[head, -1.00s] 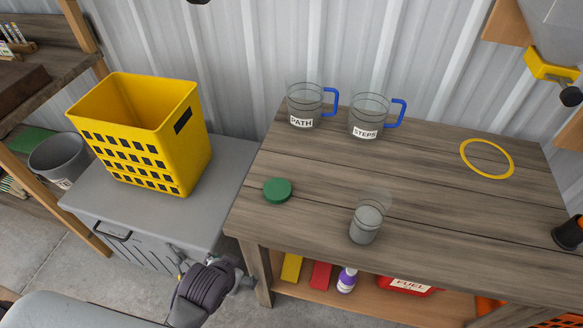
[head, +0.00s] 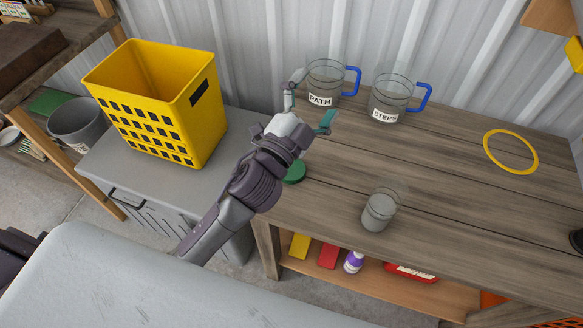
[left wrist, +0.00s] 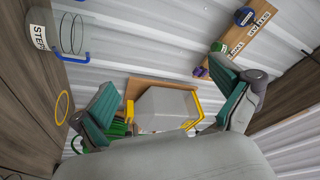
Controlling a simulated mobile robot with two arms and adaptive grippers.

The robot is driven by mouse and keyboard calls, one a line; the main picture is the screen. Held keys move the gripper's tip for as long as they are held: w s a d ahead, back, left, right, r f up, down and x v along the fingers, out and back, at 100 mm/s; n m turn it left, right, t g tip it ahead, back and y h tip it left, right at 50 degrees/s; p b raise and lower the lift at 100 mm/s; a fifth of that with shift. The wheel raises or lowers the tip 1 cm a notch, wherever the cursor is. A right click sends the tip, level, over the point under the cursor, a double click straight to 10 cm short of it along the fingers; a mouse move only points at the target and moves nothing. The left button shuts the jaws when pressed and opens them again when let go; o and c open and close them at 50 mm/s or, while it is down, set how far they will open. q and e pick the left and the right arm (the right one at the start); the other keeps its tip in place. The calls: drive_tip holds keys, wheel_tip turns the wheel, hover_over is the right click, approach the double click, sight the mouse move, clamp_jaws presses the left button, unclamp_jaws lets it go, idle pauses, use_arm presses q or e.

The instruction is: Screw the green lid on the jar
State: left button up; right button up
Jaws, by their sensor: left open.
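The green lid (head: 294,172) lies flat on the wooden table near its left edge, partly hidden behind my left gripper's wrist. The clear jar (head: 379,210) stands upright and open on the table, to the right of the lid. My left gripper (head: 311,106) is open and empty, above the table's left part, beyond the lid and in front of the PATH cup. In the left wrist view its two green-padded fingers (left wrist: 164,104) are spread wide with nothing between them. My right gripper is not in view.
Two clear cups with blue handles, PATH (head: 322,84) and STEPS (head: 391,99), stand at the back of the wooden table (head: 455,215). A yellow ring (head: 511,152) lies at right. A yellow basket (head: 160,105) stands on the grey cabinet at left.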

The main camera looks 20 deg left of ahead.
use_arm(q)
drive_tip(key=s+d+r+m+g+h, duration=0.2)
drive_tip(key=d+r+m+h, duration=0.4)
drive_tip(key=d+m+h, duration=0.3)
drive_tip(key=m+g+y, duration=0.3)
drive_tip(key=m+g, duration=1.6)
drive_tip(key=m, duration=0.7)
hover_over(378, 181)
wheel_tip(378, 181, down, 12)
drive_tip(key=shift+r, duration=0.1)
drive_tip(key=w+a+f+y, duration=0.1)
drive_tip(key=w+a+y, duration=0.1)
drive_tip(key=a, duration=0.4)
drive_tip(key=w+a+f+y, duration=0.1)
drive_tip(key=w+a+y, duration=0.1)
drive_tip(key=a+y, duration=0.3)
drive_tip(key=w+a+f+t+y, duration=0.1)
drive_tip(key=w+a+y, duration=0.2)
drive_tip(key=a, duration=0.5)
drive_tip(key=shift+a+f+m+y, duration=0.2)
drive_tip(key=shift+f+m+y, duration=0.15)
drive_tip(key=shift+y, duration=0.35)
